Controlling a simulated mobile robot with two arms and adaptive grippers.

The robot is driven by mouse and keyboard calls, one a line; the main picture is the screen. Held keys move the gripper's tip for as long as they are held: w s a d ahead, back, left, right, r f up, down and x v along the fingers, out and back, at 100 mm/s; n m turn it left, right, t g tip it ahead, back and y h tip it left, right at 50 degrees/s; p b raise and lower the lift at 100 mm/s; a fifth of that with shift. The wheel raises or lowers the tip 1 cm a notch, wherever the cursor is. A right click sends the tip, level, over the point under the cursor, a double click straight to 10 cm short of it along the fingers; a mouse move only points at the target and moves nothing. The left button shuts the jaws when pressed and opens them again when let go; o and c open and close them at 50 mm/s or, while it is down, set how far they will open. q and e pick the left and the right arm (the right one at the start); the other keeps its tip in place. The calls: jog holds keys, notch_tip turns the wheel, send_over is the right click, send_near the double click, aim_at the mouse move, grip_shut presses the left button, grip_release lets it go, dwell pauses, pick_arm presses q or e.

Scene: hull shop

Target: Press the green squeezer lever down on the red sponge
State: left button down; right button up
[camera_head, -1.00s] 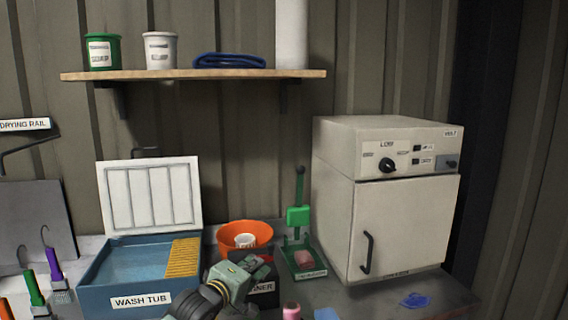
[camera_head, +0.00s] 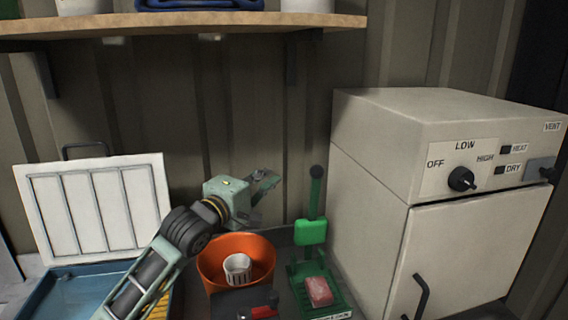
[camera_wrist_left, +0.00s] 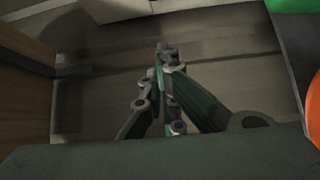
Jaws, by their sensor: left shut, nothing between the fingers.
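The green squeezer (camera_head: 311,232) stands between the orange bowl and the white cabinet. Its lever (camera_head: 316,190) points up, with a dark knob at the top. The sponge (camera_head: 319,291), pinkish red, lies on the squeezer's green tray below the raised press block. My left gripper (camera_head: 268,183) is shut and empty, up and to the left of the lever and apart from it. In the left wrist view the left gripper's closed fingers (camera_wrist_left: 165,52) show against a grey-brown surface. A bit of green shows at that view's top right corner. My right gripper is not in view.
An orange bowl (camera_head: 213,271) with a white cup (camera_head: 237,268) sits below my left gripper. The white cabinet (camera_head: 370,190) stands close on the squeezer's right. A wooden shelf (camera_head: 180,22) hangs above. The blue wash tub (camera_head: 60,297) with its raised white lid is at left.

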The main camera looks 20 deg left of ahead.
pick_arm(q)
jog(key=w+d+p, duration=0.5)
jog(key=w, duration=0.2)
jog(key=shift+w+d+r+p, duration=0.15)
jog(key=shift+d+r+p, duration=0.05)
jog(key=shift+p, duration=0.2)
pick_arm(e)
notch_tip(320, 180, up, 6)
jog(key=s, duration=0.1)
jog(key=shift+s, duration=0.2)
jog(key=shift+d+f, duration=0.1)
